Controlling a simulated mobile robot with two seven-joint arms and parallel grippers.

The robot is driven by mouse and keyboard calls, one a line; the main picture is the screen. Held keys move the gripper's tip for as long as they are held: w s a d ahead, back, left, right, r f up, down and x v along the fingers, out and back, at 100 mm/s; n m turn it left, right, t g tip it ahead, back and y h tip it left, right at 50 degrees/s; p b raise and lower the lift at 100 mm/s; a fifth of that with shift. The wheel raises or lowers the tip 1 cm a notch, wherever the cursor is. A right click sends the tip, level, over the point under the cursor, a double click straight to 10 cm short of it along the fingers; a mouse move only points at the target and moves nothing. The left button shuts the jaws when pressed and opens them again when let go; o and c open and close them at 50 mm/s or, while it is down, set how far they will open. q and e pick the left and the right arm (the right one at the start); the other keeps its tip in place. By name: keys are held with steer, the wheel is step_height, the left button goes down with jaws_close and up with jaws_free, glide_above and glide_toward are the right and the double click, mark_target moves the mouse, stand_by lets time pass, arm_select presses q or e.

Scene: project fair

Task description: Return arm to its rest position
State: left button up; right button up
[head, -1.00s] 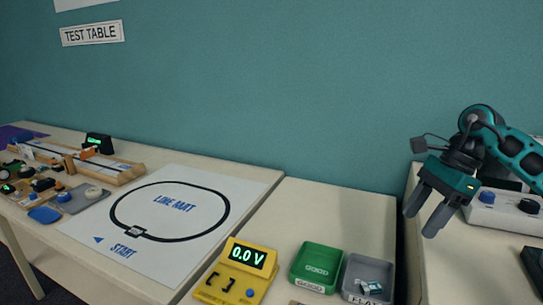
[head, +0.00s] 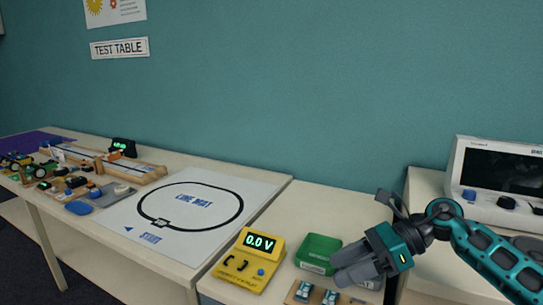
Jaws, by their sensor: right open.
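My right gripper (head: 354,266) comes in from the right on a teal arm. It hangs over the small bins at the front of the table, with its fingers apart and nothing seen between them. It hides much of the grey bin (head: 370,282) and overlaps the right edge of the green bin (head: 318,252). I cannot tell its height above them. My left gripper is not in view.
A yellow meter (head: 247,260) reading 0.0 V stands left of the bins. A wooden holder with small blocks (head: 318,294) lies in front. The line mat (head: 190,212) lies on the test table. A white instrument (head: 500,180) stands at right.

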steer(key=s+a+m+t+y+p, duration=0.1)
steer(key=s+a+m+t+y, duration=0.1)
steer(key=a+m+t+y, duration=0.4)
arm_select(q)
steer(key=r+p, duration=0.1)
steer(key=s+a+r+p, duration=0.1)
steer(key=p, duration=0.1)
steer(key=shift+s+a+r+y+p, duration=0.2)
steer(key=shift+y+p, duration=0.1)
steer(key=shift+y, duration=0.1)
arm_select(e)
steer(key=s+d+f+n+t+h, duration=0.2)
steer(key=s+d+f+n+h, duration=0.3)
steer(key=n, duration=0.9)
steer(key=s+d+f+n+t+h, duration=0.3)
steer(key=s+f+n+h, duration=0.8)
steer(key=f+n, duration=0.4)
steer(key=shift+s+d+f, duration=0.15)
steer(key=shift+s+d, duration=0.45)
steer(key=shift+d, duration=0.3)
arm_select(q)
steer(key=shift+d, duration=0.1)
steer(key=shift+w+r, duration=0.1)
arm_select(e)
steer(key=shift+c, duration=0.4)
